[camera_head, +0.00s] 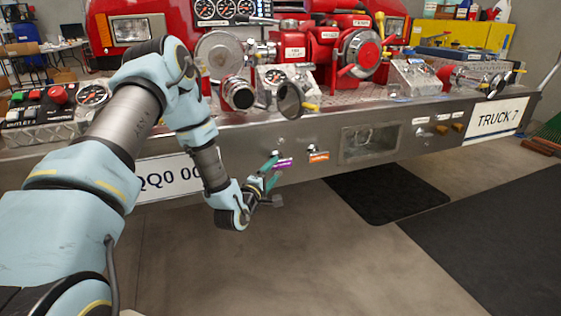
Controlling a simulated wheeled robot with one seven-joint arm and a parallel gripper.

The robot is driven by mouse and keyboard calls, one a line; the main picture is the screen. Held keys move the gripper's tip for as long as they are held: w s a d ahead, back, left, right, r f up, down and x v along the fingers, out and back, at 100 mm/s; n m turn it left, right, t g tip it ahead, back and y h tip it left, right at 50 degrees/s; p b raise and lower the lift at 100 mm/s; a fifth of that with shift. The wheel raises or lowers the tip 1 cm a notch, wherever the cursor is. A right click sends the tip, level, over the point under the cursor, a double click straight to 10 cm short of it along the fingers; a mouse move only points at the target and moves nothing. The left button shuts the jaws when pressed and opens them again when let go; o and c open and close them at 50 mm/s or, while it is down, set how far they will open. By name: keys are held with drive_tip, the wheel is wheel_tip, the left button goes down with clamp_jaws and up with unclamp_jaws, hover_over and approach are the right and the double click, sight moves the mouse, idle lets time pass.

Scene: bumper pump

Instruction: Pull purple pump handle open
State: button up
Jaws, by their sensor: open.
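The purple pump handle (283,163) is a small purple piece with pale lettering on the front face of the silver bumper (350,185). It sits just right of the licence plate. My gripper (272,170) is open in front of the bumper, at the left end of the purple handle. One teal finger is above and left of the handle, the other below it. The fingers overlap the handle's left part in the picture. I cannot tell whether they touch it.
An orange handle (318,156) is close to the right of the purple one. Further right are a recessed window (370,143) and several small labelled knobs. Red pump fittings (325,45) stand on top of the bumper. The floor before it is clear, with dark mats (385,193).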

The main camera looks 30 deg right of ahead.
sight(281, 163)
drive_tip(key=x, duration=0.8)
drive_tip(key=shift+w+d, duration=0.2)
drive_tip(key=shift+d, duration=0.05)
drive_tip(key=shift+c, duration=0.2)
clamp_jaws()
idle(0.9)
